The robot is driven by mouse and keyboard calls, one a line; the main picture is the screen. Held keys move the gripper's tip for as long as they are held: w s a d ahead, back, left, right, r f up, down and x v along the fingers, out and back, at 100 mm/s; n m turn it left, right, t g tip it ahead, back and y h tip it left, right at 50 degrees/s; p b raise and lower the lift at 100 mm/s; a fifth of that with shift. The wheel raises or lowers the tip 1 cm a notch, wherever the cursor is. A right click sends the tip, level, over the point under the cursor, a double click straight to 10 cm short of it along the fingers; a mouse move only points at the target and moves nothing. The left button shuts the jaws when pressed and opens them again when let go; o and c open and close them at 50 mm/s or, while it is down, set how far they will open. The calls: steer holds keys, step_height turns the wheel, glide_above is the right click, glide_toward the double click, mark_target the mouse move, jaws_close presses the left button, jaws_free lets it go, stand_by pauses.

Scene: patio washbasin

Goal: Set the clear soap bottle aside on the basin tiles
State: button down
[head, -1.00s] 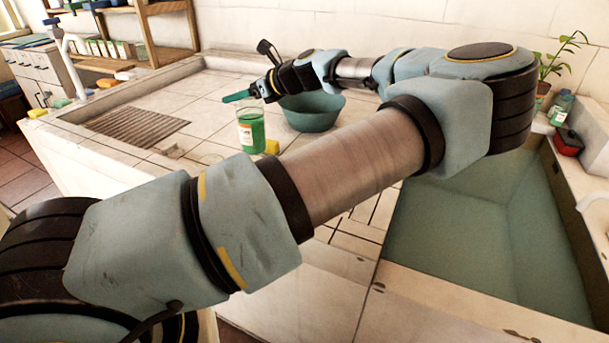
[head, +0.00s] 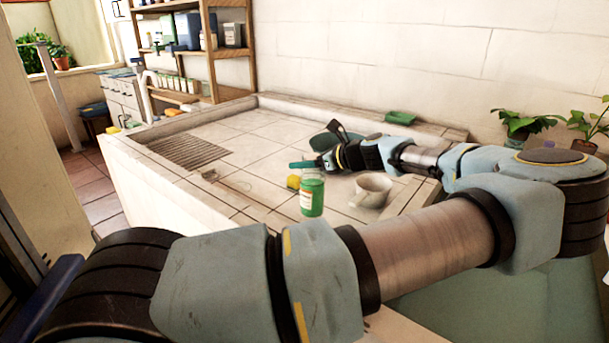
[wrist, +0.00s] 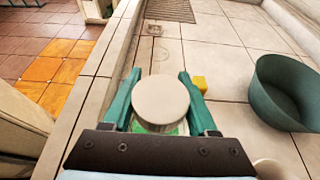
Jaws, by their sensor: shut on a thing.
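The soap bottle (head: 312,197), with green contents and a white label, is upright above the pale basin tiles (head: 253,150) in the head view. My gripper (head: 303,164) is at its top. In the wrist view the round pale lid (wrist: 160,103) sits between the two teal fingers of my gripper (wrist: 160,95), shut on the bottle. The bottle's body is mostly hidden under the lid there. I cannot tell whether its base touches the tiles.
A yellow sponge (head: 293,182) and a white mug (head: 372,190) are close to the bottle. A teal bowl (wrist: 283,95) stands to the right in the wrist view. A drain grate (head: 188,151) lies at the left. Tiles between grate and back wall are clear.

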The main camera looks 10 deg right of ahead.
steer(key=shift+f+p, duration=0.4)
steer(key=shift+f, duration=1.7)
steer(key=shift+c, duration=0.9)
jaws_free()
steer(key=b+v, duration=0.3)
steer(key=v, duration=0.9)
